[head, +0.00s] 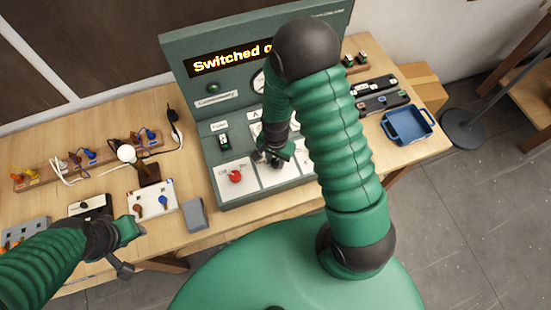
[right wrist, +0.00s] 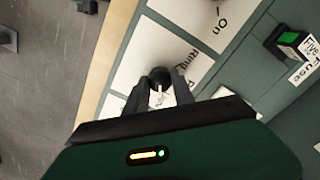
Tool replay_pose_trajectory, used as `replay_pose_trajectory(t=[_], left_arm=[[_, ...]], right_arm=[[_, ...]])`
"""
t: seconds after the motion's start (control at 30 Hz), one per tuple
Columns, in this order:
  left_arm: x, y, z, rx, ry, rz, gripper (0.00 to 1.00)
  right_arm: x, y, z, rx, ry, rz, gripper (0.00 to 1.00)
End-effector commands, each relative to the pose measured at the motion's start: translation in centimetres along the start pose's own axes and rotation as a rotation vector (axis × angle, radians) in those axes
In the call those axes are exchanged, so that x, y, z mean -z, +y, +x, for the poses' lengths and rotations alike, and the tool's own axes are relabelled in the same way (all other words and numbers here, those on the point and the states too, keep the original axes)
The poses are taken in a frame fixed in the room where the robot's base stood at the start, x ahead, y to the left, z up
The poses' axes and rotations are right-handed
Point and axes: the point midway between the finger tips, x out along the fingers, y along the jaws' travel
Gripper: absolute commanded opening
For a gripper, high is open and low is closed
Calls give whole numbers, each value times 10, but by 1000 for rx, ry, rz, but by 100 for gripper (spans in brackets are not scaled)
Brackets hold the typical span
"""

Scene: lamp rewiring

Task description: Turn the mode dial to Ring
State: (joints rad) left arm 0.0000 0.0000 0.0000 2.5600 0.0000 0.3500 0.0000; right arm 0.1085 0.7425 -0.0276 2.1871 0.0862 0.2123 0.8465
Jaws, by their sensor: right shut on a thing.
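The mode dial (right wrist: 160,76) is a small black knob on a white plate of the green test panel (head: 205,130). A pale pointer mark shows on the dial, toward the bottom of the right wrist view. My right gripper (right wrist: 158,90) is shut on the dial, one dark finger on each side of it. In the head view my right gripper (head: 268,158) hides most of the dial.
A red button (head: 236,176) sits on the panel left of my right gripper. The display (head: 232,58) reads "Switched o", the rest hidden by my arm. A blue tray (head: 408,126) stands at the right. A lamp bulb (head: 127,153) and wiring parts lie on the left of the table.

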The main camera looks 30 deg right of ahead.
Motion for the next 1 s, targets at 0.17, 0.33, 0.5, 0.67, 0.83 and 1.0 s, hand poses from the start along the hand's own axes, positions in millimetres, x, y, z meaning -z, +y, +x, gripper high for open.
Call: replay_pose_trajectory(t=[0.17,0.33,0.5,0.67,0.83,1.0], left_arm=[[0,0,0,0,0,0,36],[0,0,0,0,0,0,36],[0,0,1,0,0,0,36],[0,0,2,0,0,0,36],[0,0,2,0,0,0,36],[-1,0,2,0,0,0,36]], right_arm=[[0,-1,0,1,0,-14,0],[0,-1,-1,2,0,-66,0],[0,-1,-1,2,0,-169,0],[0,0,-1,2,0,-305,0],[0,0,-1,2,0,-467,0],[0,0,-1,2,1,-630,0]])
